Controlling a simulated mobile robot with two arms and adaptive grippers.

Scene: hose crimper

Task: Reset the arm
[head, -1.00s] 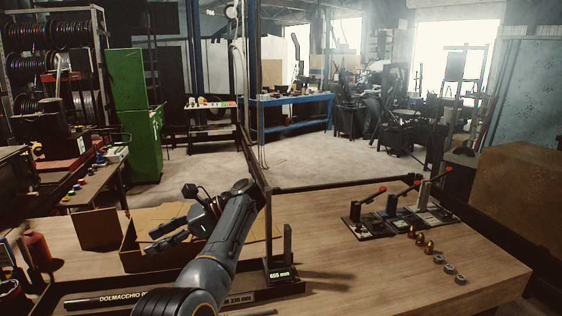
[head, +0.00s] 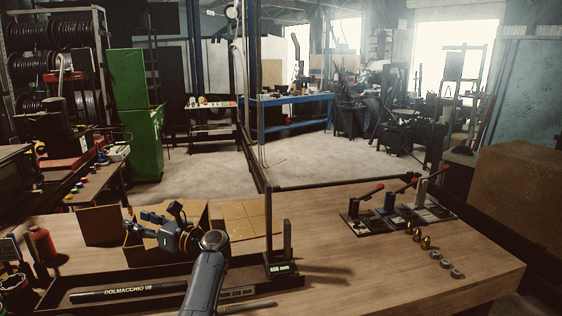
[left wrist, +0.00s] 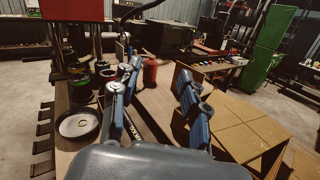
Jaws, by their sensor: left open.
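My left gripper (head: 140,226) is in the head view, in front of and above the open cardboard box on the wooden bench. It points to the left. In the left wrist view my left gripper (left wrist: 158,100) has its two blue-grey fingers spread well apart, with nothing held between them. Beyond the fingers I see a red bottle (left wrist: 150,72). My right gripper is in neither view.
A cardboard box (head: 257,216) stands on the bench (head: 340,282). Lever tools (head: 391,217), brass fittings (head: 426,243) and grey rings (head: 446,263) lie further right. A dark tray (head: 215,274) lies in front.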

